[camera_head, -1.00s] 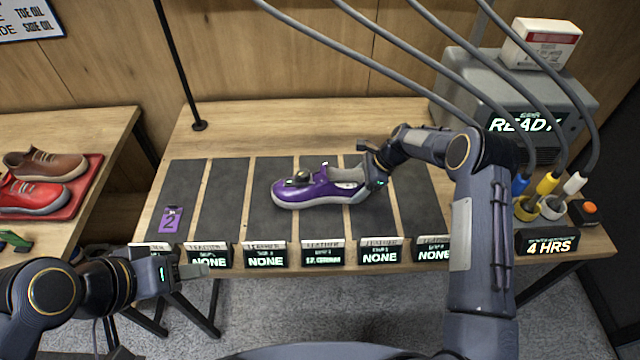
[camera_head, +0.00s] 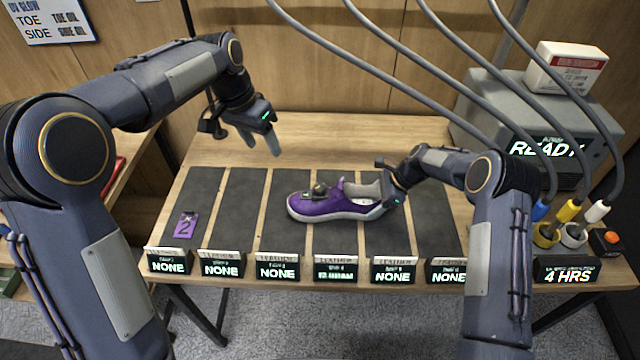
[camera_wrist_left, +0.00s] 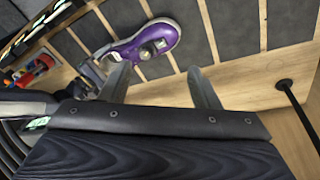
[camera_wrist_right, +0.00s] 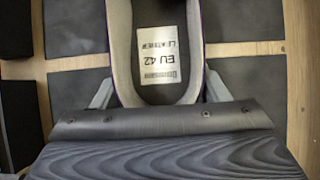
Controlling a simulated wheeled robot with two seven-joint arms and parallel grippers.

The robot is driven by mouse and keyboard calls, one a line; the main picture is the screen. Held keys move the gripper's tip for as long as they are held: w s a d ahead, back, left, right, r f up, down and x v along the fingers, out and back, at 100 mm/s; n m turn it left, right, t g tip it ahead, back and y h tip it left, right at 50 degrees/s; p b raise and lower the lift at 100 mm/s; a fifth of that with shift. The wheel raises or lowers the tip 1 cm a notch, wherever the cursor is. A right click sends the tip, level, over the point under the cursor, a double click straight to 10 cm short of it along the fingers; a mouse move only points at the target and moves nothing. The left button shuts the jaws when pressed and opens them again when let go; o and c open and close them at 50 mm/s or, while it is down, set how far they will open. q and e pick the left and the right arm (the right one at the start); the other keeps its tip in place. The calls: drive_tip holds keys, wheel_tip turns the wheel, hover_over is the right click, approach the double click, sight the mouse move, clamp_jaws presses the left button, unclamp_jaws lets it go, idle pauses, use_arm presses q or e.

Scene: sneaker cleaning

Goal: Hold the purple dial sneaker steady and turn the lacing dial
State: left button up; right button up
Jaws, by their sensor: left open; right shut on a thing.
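The purple sneaker (camera_head: 345,205) lies on the dark mats of the bench, toe to the left and heel to the right. Its lacing dial (camera_head: 320,188) sits on top near the toe side; the dial also shows in the left wrist view (camera_wrist_left: 150,47). My right gripper (camera_head: 382,203) is shut on the heel, with a finger on each side in the right wrist view (camera_wrist_right: 158,92). The insole label reads EU 42. My left gripper (camera_head: 262,142) is open and empty, above the bench behind and left of the sneaker, apart from it.
A purple tag marked 2 (camera_head: 187,225) lies on the leftmost mat. Several label displays (camera_head: 277,267) line the front edge.

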sight(320, 187)
use_arm(q)
drive_tip(key=w+d+f+m+g+y, duration=0.15)
drive_tip(key=w+d+f+m, duration=0.25)
drive_tip(key=w+d+f, duration=0.55)
drive_tip(key=shift+t+y, duration=0.25)
drive_tip(key=shift+y, duration=0.2)
drive_tip(key=d+f, duration=0.1)
drive_tip(key=f, duration=0.3)
drive_tip(key=s+f, duration=0.1)
drive_tip(key=f, duration=0.3)
drive_tip(key=d+f, duration=0.1)
drive_tip(key=f, duration=0.3)
drive_tip(key=shift+s+d+f, duration=0.3)
drive_tip(key=shift+s+d, duration=0.05)
drive_tip(key=shift+s, duration=0.05)
drive_tip(key=c, duration=1)
